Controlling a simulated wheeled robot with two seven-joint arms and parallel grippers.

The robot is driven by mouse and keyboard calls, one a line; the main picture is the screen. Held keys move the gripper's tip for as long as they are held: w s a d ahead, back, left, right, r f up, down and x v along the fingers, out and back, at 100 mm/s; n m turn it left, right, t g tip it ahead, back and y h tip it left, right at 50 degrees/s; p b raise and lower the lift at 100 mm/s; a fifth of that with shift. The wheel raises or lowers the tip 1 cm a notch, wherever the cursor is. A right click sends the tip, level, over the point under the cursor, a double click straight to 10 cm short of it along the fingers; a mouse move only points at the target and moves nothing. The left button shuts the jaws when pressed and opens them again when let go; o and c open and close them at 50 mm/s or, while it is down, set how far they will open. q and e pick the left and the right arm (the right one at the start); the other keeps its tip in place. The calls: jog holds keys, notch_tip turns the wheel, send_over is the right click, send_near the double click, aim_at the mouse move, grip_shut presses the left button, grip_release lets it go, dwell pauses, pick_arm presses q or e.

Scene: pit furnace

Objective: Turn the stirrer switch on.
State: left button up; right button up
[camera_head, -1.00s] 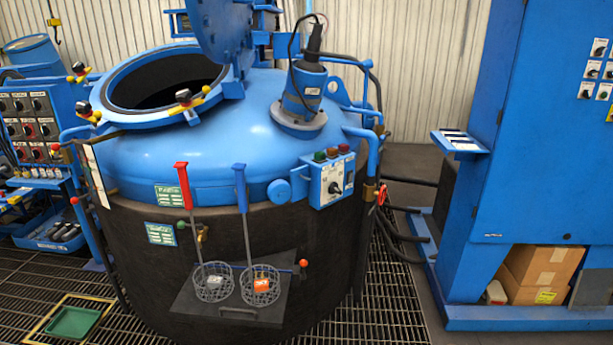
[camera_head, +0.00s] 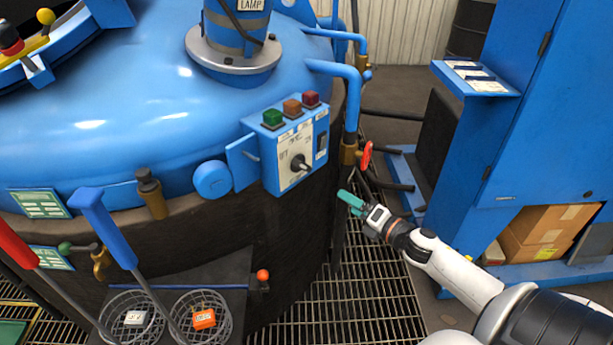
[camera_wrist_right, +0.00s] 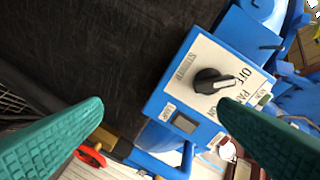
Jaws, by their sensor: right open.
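The stirrer switch (camera_head: 299,163) is a black rotary knob on the white face of a blue control box (camera_head: 270,175) on the vessel's side. In the right wrist view the knob (camera_wrist_right: 212,82) has a pale pointer aimed right, near the lettering. My right gripper (camera_head: 351,203) is open and empty, right of and slightly below the box, apart from it. In the wrist view its teal fingers (camera_wrist_right: 161,102) are spread, with the knob beyond the right fingertip. My left gripper is not in view.
Green, orange and red buttons (camera_head: 292,108) top the box, and a black rocker switch (camera_head: 321,146) is beside the knob. A blue pipe with a red valve handle (camera_head: 366,157) stands close right. Ladles with blue and red handles (camera_head: 108,230) lean at left. Grating floor is free below.

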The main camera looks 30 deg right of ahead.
aim_at(306, 168)
jog(key=a+r+n+y, duration=0.3)
jog(key=r+n, duration=0.1)
jog(key=r, duration=0.3)
jog(key=shift+t+h, duration=0.3)
jog(key=shift+t, duration=0.1)
jog(key=x, duration=0.8)
jog(key=p+x, duration=0.1)
jog(key=x, duration=0.3)
jog(key=shift+w+f, duration=0.2)
jog(key=shift+f, duration=0.05)
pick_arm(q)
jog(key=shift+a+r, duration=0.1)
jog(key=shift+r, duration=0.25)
pick_arm(e)
jog(key=c, duration=1)
